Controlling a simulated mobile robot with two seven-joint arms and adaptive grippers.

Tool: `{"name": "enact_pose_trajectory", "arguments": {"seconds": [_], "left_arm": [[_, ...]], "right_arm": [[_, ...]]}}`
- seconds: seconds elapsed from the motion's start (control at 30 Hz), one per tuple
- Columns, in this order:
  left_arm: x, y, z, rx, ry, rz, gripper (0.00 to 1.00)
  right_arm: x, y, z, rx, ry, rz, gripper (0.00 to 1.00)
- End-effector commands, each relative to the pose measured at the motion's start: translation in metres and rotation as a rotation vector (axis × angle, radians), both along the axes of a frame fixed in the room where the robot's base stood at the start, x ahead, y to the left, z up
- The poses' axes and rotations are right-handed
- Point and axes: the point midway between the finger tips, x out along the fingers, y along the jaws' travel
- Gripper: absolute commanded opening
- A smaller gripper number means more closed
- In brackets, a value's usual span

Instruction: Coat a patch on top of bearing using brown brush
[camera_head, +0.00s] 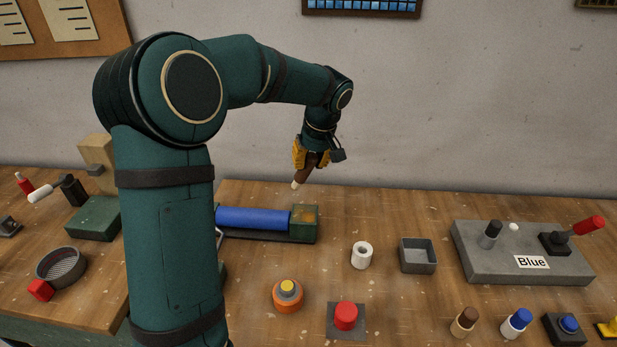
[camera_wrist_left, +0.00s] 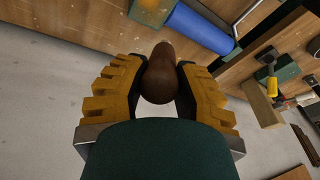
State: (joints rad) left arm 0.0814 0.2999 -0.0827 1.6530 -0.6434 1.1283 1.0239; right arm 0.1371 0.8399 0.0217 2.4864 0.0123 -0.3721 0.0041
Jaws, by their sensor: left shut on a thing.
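My left gripper (camera_head: 312,155) is shut on a brown brush (camera_head: 301,174) and holds it in the air above the back of the table. The brush's pale tip points down and slightly left. In the left wrist view, the brown handle (camera_wrist_left: 160,80) sits between the yellow finger pads. A short white hollow cylinder (camera_head: 361,256) stands on the table, to the right of and well below the brush; it may be the bearing, but I cannot tell for sure. My right gripper is not in view.
A blue roller with a green block (camera_head: 304,218) lies below the brush. A grey square tray (camera_head: 418,256), a red button (camera_head: 345,316) and an orange round thing (camera_head: 288,296) stand nearby. A grey panel labelled Blue (camera_head: 480,262) with levers is at right. My arm hides part of the left side.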

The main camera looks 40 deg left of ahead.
Motion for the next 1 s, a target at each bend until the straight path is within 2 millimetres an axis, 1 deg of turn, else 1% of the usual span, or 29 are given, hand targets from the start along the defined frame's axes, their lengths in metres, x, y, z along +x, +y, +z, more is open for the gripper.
{"name": "enact_pose_trajectory", "arguments": {"seconds": [0.37,0.47,0.6,0.73,0.9,1.0], "left_arm": [[-0.001,0.0,0.001,0.001,-0.004,-0.002,0.0],[-0.006,-0.001,0.004,0.007,-0.028,-0.011,0.0],[-0.021,-0.002,0.014,0.024,-0.085,-0.037,0.0],[-0.036,-0.005,0.025,0.048,-0.138,-0.061,0.0],[-0.048,-0.008,0.034,0.071,-0.182,-0.084,0.0],[-0.05,-0.009,0.035,0.077,-0.19,-0.089,0.0]], "right_arm": [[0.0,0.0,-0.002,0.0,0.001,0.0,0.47],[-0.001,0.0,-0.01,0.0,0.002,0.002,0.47],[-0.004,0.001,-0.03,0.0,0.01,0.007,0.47],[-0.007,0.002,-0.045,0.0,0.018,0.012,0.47],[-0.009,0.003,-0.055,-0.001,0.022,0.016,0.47],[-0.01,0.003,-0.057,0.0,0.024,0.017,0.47]]}}
